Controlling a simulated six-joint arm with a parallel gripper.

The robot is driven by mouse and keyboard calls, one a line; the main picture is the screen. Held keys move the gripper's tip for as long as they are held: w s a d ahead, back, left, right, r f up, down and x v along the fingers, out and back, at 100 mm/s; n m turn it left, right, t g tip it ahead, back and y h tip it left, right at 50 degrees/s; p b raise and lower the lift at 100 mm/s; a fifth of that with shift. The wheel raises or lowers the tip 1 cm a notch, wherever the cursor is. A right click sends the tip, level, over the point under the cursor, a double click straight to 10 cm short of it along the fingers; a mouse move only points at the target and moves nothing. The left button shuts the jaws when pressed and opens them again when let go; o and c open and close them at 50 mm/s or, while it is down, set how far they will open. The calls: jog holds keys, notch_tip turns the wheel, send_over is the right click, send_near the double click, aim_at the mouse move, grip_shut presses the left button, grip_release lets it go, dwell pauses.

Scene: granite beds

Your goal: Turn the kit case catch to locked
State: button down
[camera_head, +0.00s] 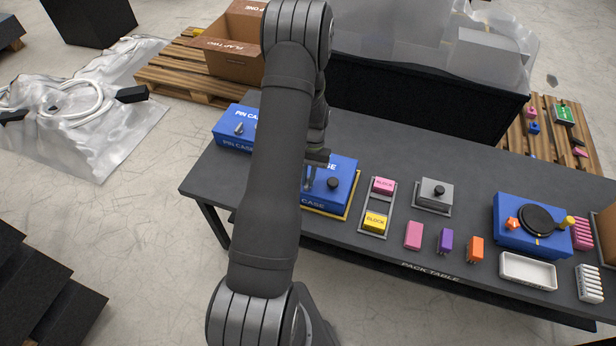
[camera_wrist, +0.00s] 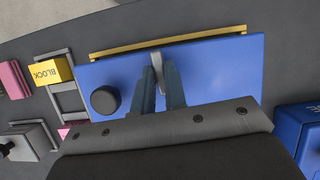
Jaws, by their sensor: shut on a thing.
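The blue kit case (camera_head: 341,175) lies on the black pack table in a yellow outline, partly hidden behind my arm in the head view. Its blue top (camera_wrist: 215,65) fills the middle of the wrist view, with a round black knob (camera_wrist: 104,100) on it, which also shows in the head view (camera_head: 333,183). My gripper (camera_wrist: 164,84) is over the case, its two fingers shut on a grey metal catch (camera_wrist: 157,66) between them. In the wrist view the catch points toward the yellow strip. Its lock marking cannot be read.
A blue pin case (camera_head: 232,139) stands left of my arm. Right of the kit case are a grey rack (camera_head: 376,208) with pink and yellow blocks, a grey box with a black knob (camera_head: 434,193), several small coloured blocks and a white tray (camera_head: 527,271).

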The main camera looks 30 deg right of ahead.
jog(key=shift+m+y, duration=0.3)
jog(key=shift+m, duration=0.2)
jog(key=c, duration=1.5)
grip_release()
jog(key=shift+o, duration=0.2)
jog(key=shift+r, duration=0.1)
jog(key=v, duration=1.7)
jog(key=shift+r, duration=0.25)
jog(key=shift+s+a+f, duration=0.1)
jog(key=shift+s, duration=0.05)
jog(key=x, duration=1.7)
jog(key=shift+f, duration=0.25)
